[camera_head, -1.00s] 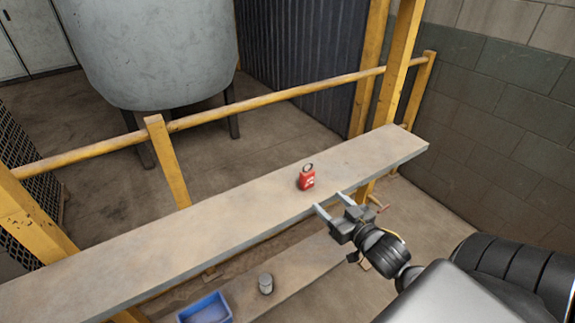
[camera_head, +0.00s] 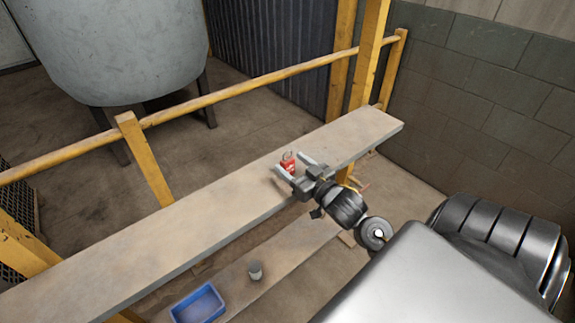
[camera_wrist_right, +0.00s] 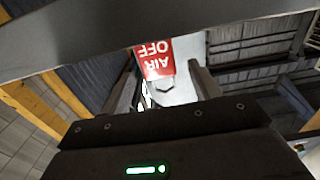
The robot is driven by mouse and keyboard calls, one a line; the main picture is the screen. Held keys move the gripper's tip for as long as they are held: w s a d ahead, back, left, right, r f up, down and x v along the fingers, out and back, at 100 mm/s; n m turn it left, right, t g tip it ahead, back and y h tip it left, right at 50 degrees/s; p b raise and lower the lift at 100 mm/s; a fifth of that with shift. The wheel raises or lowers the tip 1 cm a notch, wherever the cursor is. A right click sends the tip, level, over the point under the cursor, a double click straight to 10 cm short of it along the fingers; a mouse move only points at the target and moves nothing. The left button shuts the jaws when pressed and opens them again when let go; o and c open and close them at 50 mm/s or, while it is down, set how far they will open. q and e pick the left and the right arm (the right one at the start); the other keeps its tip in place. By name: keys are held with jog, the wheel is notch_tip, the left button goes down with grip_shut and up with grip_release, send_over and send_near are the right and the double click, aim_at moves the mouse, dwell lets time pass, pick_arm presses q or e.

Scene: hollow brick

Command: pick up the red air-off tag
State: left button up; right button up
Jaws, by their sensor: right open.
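The red air-off tag (camera_head: 288,161) stands on the upper plank shelf (camera_head: 200,224) in the head view. In the right wrist view the tag (camera_wrist_right: 156,58) shows its white "AIR OFF" lettering upside down, between the two fingers. My right gripper (camera_head: 293,165) is open, with its fingers reaching over the shelf to either side of the tag. I cannot tell whether either finger touches it. Part of the tag is hidden behind the gripper in the head view. My left gripper is not in view.
A yellow rail (camera_head: 240,87) runs behind the shelf, with a large grey tank (camera_head: 120,50) beyond. A yellow post (camera_head: 368,55) stands behind the shelf's right end.

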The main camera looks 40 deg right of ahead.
aim_at(290, 162)
jog(key=w+p, duration=0.1)
jog(key=w, duration=0.3)
jog(key=shift+w, duration=0.35)
jog(key=shift+s, duration=0.1)
jog(key=c, duration=1.1)
jog(key=shift+o, duration=0.2)
jog(key=shift+r, duration=0.2)
